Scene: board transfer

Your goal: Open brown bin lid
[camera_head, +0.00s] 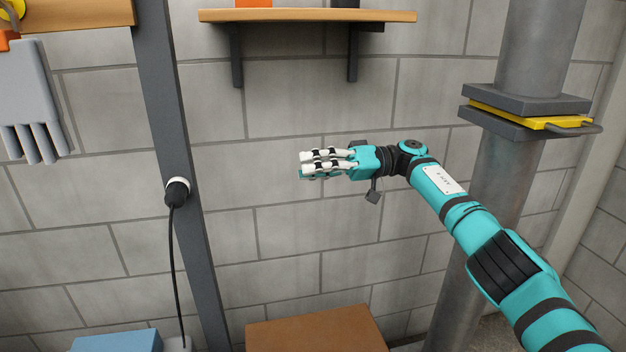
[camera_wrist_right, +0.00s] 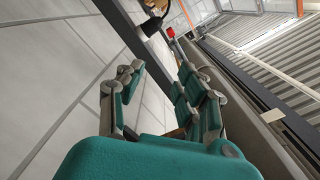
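The brown bin lid (camera_head: 315,333) shows as a flat brown top at the bottom of the head view, cut off by the lower edge. It looks shut, and the bin body below it is out of view. My right gripper (camera_head: 304,165) is in front of the block wall, above the lid in the picture and apart from it. In the right wrist view my right gripper (camera_wrist_right: 160,72) has its fingers spread with a gap between them and nothing held. My left gripper is not in view.
A blue box top (camera_head: 117,342) is at the lower left, beside a black cable and plug (camera_head: 176,192) on a grey post (camera_head: 168,130). A grey pipe (camera_head: 490,190) stands at the right. A wooden shelf (camera_head: 308,16) is above. A grey glove (camera_head: 28,85) hangs at the upper left.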

